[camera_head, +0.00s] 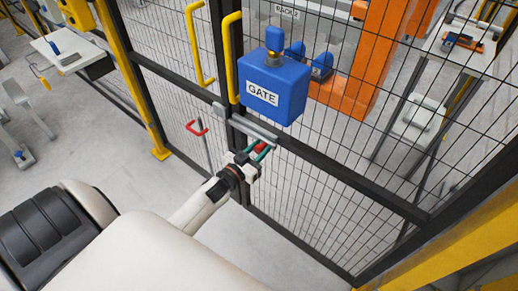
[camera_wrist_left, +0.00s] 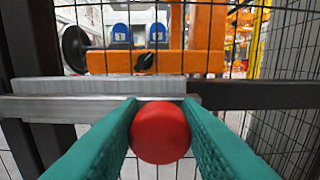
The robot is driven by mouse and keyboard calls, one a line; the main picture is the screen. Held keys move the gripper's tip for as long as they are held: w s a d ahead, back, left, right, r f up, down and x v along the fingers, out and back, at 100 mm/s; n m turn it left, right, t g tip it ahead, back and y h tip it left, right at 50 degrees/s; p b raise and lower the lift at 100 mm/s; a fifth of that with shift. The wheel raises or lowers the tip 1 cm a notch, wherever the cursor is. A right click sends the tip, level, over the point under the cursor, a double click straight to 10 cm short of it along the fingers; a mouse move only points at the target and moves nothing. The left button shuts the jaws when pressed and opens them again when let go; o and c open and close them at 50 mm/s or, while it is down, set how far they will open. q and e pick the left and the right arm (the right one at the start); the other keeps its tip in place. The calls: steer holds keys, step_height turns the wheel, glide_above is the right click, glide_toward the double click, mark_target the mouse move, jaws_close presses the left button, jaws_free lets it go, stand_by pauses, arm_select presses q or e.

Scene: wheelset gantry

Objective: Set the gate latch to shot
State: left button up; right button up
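The gate latch is a grey sliding bar (camera_head: 250,125) on the dark mesh gate, below a blue box labelled GATE (camera_head: 274,88). In the left wrist view the bar (camera_wrist_left: 60,108) runs level from the dark post at left to the black rail at right. A red ball knob (camera_wrist_left: 160,134) sits at the bar's right part. My left gripper (camera_head: 262,150) has its green fingers on both sides of the knob, apparently touching it. The fingers and knob hide part of the bar. Whether the bar's end enters a keeper is unclear. My right gripper is out of view.
Yellow handles (camera_head: 229,60) stand upright above the bar. A red-handled lever (camera_head: 197,128) is left of it. Behind the mesh are an orange frame (camera_head: 380,50) and blue units. A white table (camera_head: 75,55) is at upper left.

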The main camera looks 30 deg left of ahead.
mark_target(249, 134)
arm_select(q)
jaws_close()
steer(key=a, duration=0.6)
steer(key=shift+w+a, duration=0.2)
steer(key=shift+w, duration=0.05)
steer(key=shift+r, duration=0.1)
steer(key=o, duration=0.7)
jaws_free()
steer(key=shift+a, duration=0.1)
steer(key=s, duration=1.2)
steer(key=shift+a, duration=0.4)
